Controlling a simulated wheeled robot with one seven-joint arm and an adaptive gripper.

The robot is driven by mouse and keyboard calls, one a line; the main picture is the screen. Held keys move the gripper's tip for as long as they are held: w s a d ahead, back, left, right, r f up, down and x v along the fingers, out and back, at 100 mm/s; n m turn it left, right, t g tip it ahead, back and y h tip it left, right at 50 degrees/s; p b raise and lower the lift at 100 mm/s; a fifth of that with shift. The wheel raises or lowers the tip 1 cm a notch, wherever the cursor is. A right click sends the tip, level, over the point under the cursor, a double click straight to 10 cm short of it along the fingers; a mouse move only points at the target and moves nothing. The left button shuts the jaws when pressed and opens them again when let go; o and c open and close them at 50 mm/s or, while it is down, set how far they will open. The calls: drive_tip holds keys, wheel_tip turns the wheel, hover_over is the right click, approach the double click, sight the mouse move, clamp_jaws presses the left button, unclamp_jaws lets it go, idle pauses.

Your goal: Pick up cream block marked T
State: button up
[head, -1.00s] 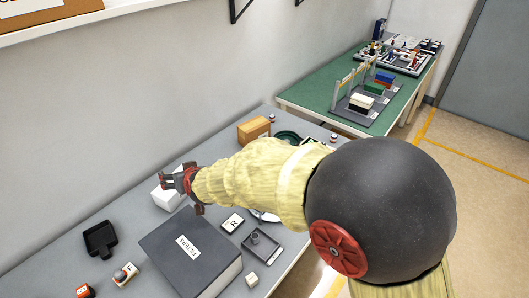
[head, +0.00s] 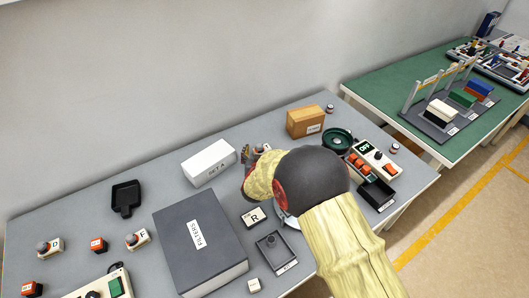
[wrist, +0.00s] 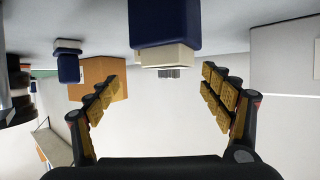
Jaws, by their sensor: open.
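My gripper (head: 246,155) is open above the back middle of the table, its lower part hidden behind my arm. In the wrist view, its two padded fingers stand wide apart (wrist: 162,95). A dark blue and cream piece (wrist: 165,55) shows beyond and between them, not touched; no letter is readable on it. In the head view, a small cream piece (head: 263,148) beside the gripper is partly hidden by my arm. No T is legible anywhere. A small cream block (head: 254,285) at the front edge has a mark too small to read.
A white box (head: 208,163) stands left of my gripper and a brown box (head: 305,121) behind it to the right. A large dark FILTERS box (head: 200,245) fills the front middle. Blocks marked R (head: 254,217), F (head: 138,240) and D (head: 49,247) lie around it.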

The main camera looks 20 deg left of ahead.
sight(262, 149)
drive_tip(key=b+x, duration=0.1)
drive_tip(key=x, duration=0.3)
drive_tip(key=shift+a, duration=0.15)
drive_tip(key=shift+c, duration=0.8)
drive_tip(key=shift+s+f, duration=0.1)
drive_tip(key=shift+f, duration=0.05)
drive_tip(key=c, duration=1.9)
